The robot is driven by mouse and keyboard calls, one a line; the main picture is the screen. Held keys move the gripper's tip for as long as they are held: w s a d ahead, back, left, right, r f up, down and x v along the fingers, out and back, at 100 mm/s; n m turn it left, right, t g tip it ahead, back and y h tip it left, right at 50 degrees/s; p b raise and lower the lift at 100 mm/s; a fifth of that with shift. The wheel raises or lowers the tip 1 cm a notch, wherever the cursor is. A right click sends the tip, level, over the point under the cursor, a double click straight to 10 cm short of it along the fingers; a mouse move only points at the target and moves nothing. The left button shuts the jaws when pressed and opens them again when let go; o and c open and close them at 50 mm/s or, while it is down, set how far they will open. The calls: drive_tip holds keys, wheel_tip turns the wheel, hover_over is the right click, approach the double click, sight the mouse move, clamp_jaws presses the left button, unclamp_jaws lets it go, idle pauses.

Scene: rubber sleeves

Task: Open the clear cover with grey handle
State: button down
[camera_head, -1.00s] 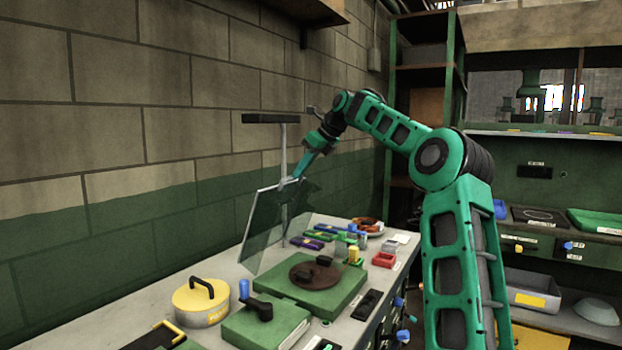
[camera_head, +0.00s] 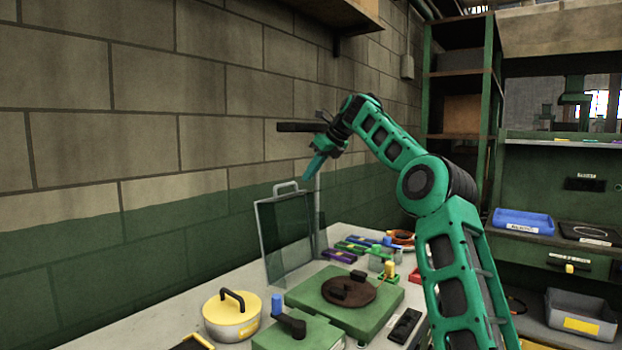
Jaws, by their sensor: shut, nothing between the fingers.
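The clear cover (camera_head: 284,236) stands raised, nearly upright, at the back of the bench by the wall, behind a green base (camera_head: 311,289) with a brown round disc (camera_head: 350,291). Its grey handle (camera_head: 286,187) shows on the top edge. My gripper (camera_head: 310,180) is shut and empty, a little above and to the right of the handle, and looks apart from it. The cover's hinge edge is partly hidden by the things around it.
A yellow-lidded pot (camera_head: 231,313) and a green block with a dark lever (camera_head: 290,330) stand in front. Small coloured parts (camera_head: 340,256) lie right of the cover.

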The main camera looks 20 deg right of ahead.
idle(0.4)
drive_tip(key=v, duration=1)
drive_tip(key=shift+d+r, duration=0.15)
drive_tip(key=shift+r, duration=0.25)
